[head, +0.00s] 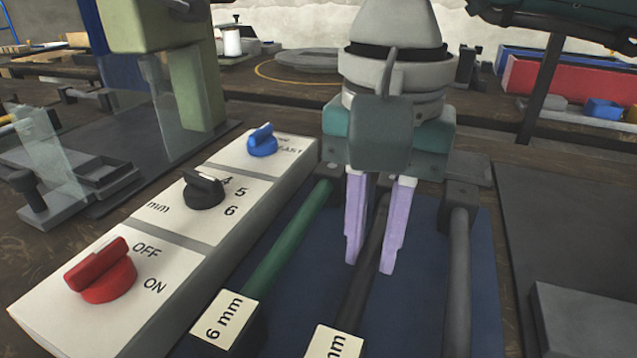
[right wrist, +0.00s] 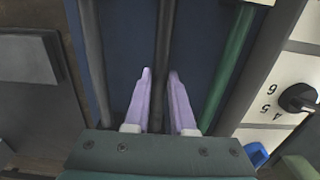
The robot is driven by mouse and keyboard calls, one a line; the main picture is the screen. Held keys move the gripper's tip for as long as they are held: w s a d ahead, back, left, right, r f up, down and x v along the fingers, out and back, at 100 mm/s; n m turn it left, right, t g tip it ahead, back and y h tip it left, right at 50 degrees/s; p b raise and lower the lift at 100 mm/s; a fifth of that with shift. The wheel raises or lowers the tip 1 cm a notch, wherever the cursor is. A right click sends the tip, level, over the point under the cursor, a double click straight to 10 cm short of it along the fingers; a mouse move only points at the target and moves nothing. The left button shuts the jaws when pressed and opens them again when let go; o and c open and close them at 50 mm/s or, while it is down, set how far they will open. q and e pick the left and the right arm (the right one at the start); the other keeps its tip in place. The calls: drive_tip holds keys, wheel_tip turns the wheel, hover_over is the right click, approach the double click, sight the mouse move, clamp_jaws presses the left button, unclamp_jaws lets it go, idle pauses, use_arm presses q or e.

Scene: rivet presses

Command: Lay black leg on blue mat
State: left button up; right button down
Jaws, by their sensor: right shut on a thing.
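My right gripper (head: 369,258) reaches down from the top middle of the head view, its lilac fingers on either side of a black leg (head: 359,288). It is shut on this leg; in the right wrist view the leg (right wrist: 162,35) runs between the fingertips (right wrist: 160,72). The leg is the middle one of three long rods over the blue mat (head: 421,285). Whether it touches the mat or is slightly raised, I cannot tell. My left gripper is not in view.
A green rod (head: 290,237) lies left of the leg and a grey rod (head: 459,270) right. Label blocks, one reading 6 mm (head: 224,318), stand in front. A control panel with a red knob (head: 105,272) is at left; a dark plate (head: 570,225) is at right.

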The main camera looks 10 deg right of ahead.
sight(372, 245)
drive_tip(key=shift+f, duration=0.1)
drive_tip(key=c, duration=0.8)
unclamp_jaws()
drive_tip(key=shift+o, duration=0.2)
drive_tip(key=shift+r, duration=0.4)
wheel_tip(372, 245, up, 12)
drive_tip(key=p, duration=0.1)
drive_tip(key=shift+f, duration=0.2)
